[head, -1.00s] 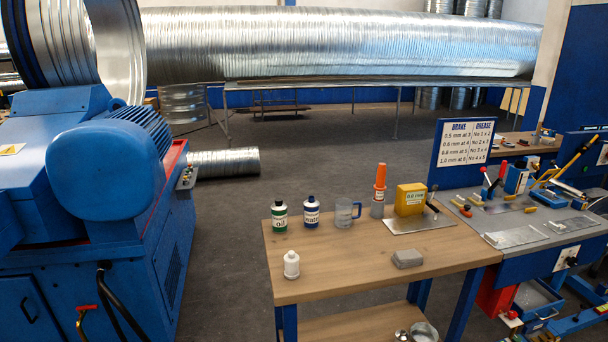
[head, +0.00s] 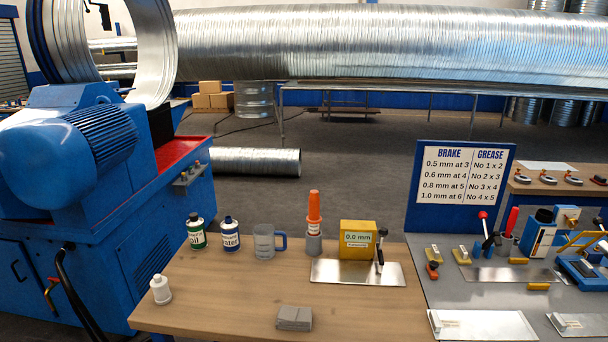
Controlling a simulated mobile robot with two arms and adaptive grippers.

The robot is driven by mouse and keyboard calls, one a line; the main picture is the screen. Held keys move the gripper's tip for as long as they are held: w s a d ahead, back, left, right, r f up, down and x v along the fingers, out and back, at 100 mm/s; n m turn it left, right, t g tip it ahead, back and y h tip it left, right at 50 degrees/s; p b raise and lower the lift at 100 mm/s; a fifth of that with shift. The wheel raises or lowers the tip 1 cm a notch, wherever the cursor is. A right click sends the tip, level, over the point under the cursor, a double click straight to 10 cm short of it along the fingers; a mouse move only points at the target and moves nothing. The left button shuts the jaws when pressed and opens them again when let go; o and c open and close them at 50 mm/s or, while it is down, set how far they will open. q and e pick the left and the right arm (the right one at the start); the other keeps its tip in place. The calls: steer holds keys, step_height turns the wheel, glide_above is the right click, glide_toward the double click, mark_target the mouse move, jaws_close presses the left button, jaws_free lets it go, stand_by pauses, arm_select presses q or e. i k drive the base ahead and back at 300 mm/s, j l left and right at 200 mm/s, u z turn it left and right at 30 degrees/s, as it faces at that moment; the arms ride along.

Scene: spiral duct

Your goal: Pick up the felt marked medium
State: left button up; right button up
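A small grey block or pad (head: 294,318), which may be felt, lies near the front of the wooden table (head: 215,300). Its top looks split into pieces, and I can read no marking on it. No label reading "medium" is legible on anything in the head view. Neither of my grippers shows in the head view.
A tool-covered grey bench (head: 450,290) adjoins at right.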

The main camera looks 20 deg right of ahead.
mark_target(583, 267)
steer(key=l+z, duration=0.1)
steer(key=l, duration=0.65)
steer(key=i+l+z, duration=0.1)
steer(key=l, duration=0.6)
